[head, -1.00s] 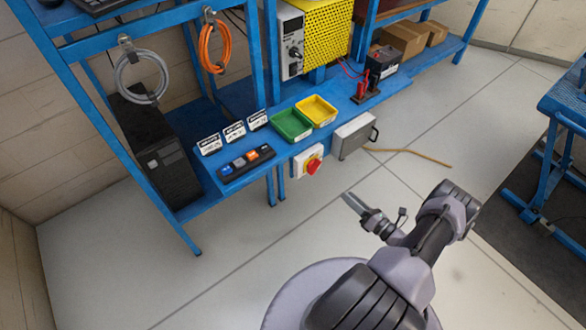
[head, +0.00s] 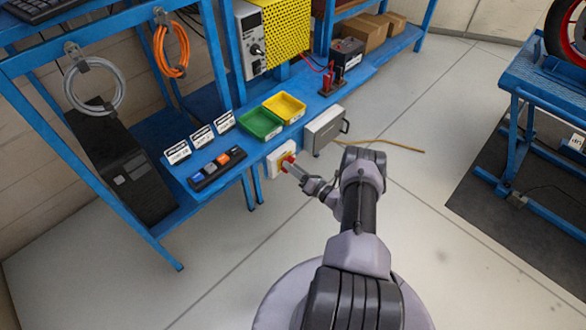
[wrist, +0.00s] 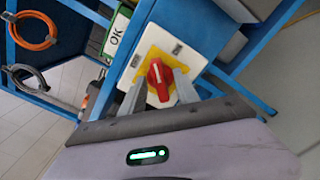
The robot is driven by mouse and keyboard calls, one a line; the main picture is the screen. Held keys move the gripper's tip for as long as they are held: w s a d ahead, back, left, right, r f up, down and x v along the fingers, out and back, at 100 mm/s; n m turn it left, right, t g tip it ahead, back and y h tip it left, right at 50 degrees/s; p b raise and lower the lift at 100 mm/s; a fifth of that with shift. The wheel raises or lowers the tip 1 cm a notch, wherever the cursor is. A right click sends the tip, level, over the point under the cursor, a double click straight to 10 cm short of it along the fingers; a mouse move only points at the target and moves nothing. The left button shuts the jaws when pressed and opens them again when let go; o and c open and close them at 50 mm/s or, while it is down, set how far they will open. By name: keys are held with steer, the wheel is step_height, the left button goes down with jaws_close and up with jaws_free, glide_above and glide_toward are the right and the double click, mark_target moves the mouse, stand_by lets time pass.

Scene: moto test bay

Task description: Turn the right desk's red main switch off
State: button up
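The red main switch knob (wrist: 158,80) sits on a yellow plate on a white box (wrist: 185,54) at the front edge of the blue desk. In the wrist view its raised grip runs nearly upright in the picture. My gripper (wrist: 160,84) is open, with one finger on each side of the knob and yellow plate showing between. I cannot tell whether the fingers touch it. In the head view my gripper (head: 291,167) reaches the switch box (head: 275,163) and hides part of the knob.
A grey case (head: 324,129) hangs right of the switch. Green (head: 260,123) and yellow (head: 285,107) trays stand above it. A black button strip (head: 217,169) lies to the left. A tan cable (head: 395,146) lies on the floor. A blue motorcycle stand (head: 520,110) is at the right.

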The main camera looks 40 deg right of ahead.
steer(key=shift+c, duration=0.5)
jaws_close()
steer(key=shift+n, duration=0.3)
steer(key=shift+n+b, duration=1.35)
steer(key=shift+n, duration=2.85)
steer(key=shift+o, duration=0.5)
jaws_free()
